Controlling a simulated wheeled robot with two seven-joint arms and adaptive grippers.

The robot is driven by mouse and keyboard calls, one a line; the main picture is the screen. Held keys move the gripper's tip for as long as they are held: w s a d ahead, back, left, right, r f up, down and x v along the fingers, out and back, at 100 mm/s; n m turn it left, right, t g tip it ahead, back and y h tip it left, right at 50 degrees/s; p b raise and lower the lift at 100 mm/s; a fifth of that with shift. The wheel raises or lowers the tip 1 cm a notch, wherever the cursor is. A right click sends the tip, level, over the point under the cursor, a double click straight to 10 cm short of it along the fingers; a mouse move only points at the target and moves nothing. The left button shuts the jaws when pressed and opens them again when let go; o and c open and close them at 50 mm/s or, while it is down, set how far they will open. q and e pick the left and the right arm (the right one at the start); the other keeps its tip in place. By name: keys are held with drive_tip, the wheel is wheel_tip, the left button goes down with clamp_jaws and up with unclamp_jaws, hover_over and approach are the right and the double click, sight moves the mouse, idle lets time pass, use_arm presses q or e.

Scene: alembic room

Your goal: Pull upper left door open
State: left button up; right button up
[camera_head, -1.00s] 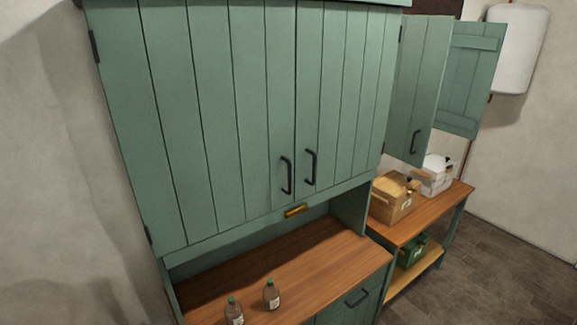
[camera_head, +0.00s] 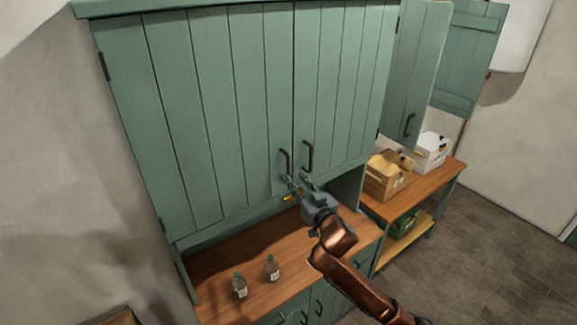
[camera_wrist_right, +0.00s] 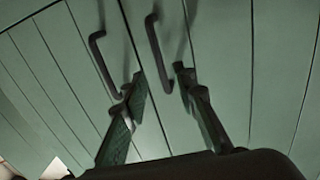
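The upper left door (camera_head: 200,120) of the green plank cabinet is closed, flush with the closed upper right door (camera_head: 345,90). Its dark bar handle (camera_head: 284,163) is at its lower right, beside the right door's handle (camera_head: 308,157). Both handles also show in the right wrist view: left handle (camera_wrist_right: 99,60), right handle (camera_wrist_right: 155,48). My right gripper (camera_head: 297,181) is open at the handles' lower ends, its fingers apart (camera_wrist_right: 161,84). In the wrist view, the left handle's lower end is by the left finger; contact cannot be told. My left gripper is not in view.
A wooden counter (camera_head: 225,270) below carries two small bottles (camera_head: 240,287) (camera_head: 272,268). At right, another cabinet's door (camera_head: 415,80) stands open above a bench with a wooden box (camera_head: 386,178) and a white box (camera_head: 431,150). Floor (camera_head: 480,240) at right is clear.

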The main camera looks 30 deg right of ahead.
sight(288, 168)
drive_tip(key=w, duration=0.2)
drive_tip(key=w+p, duration=0.1)
drive_tip(key=w, duration=0.2)
drive_tip(key=w+d+p, duration=0.1)
drive_tip(key=w, duration=0.1)
drive_tip(key=shift+w, duration=0.3)
drive_tip(key=shift+c, duration=0.2)
clamp_jaws()
